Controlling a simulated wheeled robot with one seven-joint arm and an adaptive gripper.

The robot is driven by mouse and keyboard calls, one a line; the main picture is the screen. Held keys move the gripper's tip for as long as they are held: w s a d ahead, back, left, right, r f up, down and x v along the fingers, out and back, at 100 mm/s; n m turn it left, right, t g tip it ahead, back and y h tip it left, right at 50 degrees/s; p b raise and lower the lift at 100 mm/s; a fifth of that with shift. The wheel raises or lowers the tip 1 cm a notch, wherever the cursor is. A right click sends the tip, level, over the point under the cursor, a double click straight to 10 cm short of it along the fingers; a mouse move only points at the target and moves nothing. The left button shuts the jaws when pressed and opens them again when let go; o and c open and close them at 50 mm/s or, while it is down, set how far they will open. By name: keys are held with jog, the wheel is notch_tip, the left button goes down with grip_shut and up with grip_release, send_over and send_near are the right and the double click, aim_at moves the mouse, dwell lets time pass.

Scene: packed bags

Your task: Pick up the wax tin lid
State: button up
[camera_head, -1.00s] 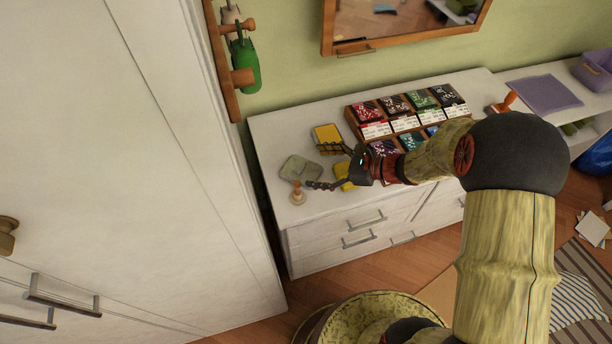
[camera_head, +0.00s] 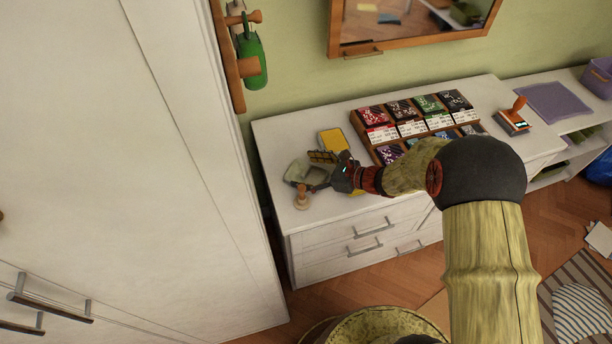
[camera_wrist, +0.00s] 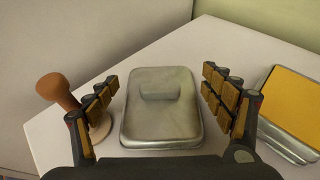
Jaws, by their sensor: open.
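The wax tin lid (camera_wrist: 160,125) is a grey metal, rounded rectangle with a raised grip bar on top. It lies flat on the white dresser top; in the head view the lid (camera_head: 294,173) is at the dresser's left end, partly behind my fingers. My gripper (camera_wrist: 160,82) is open and empty. In the wrist view its fingers stand on the left and right of the lid, with gaps visible on both sides. In the head view my gripper (camera_head: 318,171) reaches in from the right over the lid's right part. Fingertip height above the dresser is unclear.
A wooden-handled stamp (camera_wrist: 60,92) stands close by the left finger. A tin with a yellow inside (camera_wrist: 292,104) lies to the right. A rack of coloured packets (camera_head: 408,130) stands farther right on the dresser (camera_head: 280,128). A tall white cabinet (camera_head: 190,200) is at left.

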jog(key=c, duration=1.3)
